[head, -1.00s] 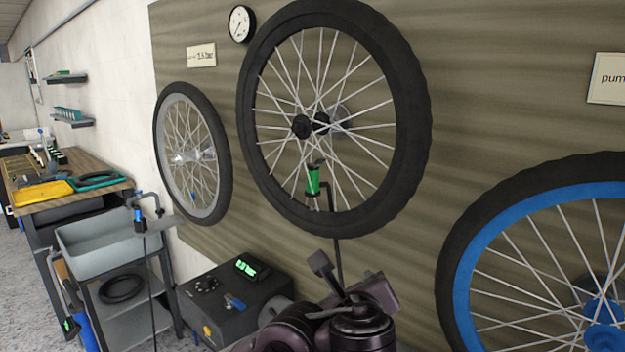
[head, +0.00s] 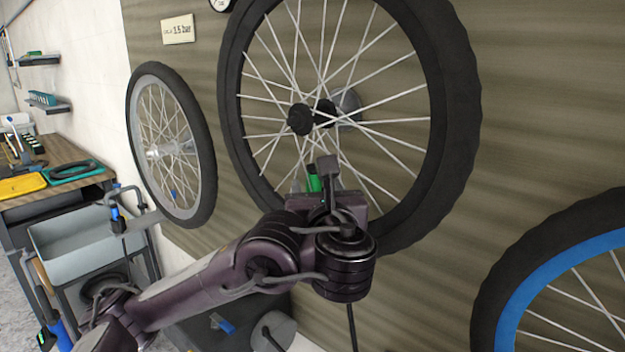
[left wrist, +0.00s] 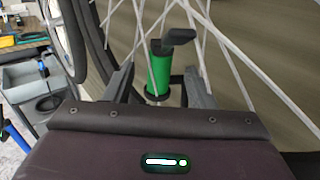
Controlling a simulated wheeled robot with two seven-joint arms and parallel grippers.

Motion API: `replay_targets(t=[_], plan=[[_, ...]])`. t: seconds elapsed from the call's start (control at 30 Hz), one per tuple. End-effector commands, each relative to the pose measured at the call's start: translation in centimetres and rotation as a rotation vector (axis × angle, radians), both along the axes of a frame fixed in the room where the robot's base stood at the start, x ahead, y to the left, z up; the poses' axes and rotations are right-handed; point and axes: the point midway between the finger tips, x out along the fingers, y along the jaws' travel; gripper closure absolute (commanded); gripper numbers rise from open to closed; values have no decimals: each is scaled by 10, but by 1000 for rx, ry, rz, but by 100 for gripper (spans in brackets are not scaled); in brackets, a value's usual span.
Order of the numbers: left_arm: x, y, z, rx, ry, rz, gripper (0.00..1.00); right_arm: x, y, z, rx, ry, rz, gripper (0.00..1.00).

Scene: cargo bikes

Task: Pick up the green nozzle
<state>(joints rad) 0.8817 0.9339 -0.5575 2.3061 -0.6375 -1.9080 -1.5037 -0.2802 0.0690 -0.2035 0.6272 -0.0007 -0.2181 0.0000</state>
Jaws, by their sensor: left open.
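The green nozzle (head: 313,181) shows in the head view in front of the lower spokes of the middle wheel, mostly hidden behind my left gripper (head: 328,178). In the left wrist view, the green nozzle (left wrist: 160,72) stands roughly upright with a black head and a black lower ring. It appears between the two fingers of my left gripper (left wrist: 160,75), with a gap visible on each side. The fingers are open; how far the nozzle lies beyond their tips is hard to tell. My right gripper is not in view.
The black-tyred middle wheel (head: 462,110) hangs on the board close behind the nozzle. A grey-rimmed wheel (head: 205,185) hangs to its left and a blue-rimmed wheel (head: 520,308) to its right. A blue nozzle (head: 117,220) is by the grey bin (head: 75,245).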

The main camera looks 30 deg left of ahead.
Motion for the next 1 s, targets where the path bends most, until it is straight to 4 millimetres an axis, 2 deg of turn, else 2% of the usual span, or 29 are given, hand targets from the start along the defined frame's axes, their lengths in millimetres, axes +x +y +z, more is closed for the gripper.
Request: replay_targets(t=[0.1, 0.23, 0.4, 0.57, 0.67, 0.77, 1.0], plan=[[10, 11, 2, 1, 0, 3, 50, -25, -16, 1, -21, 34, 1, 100], [25, 25, 3, 1, 0, 5, 50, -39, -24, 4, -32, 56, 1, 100], [40, 38, 1, 0, 0, 2, 50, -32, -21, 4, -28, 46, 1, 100], [43, 40, 0, -3, -1, -1, 50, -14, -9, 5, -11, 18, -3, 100], [43, 39, 0, -2, -1, -1, 50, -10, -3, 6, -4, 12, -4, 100], [43, 39, 0, -2, -1, -1, 60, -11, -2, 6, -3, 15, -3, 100], [43, 39, 0, -2, -1, -1, 92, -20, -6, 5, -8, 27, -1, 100]])
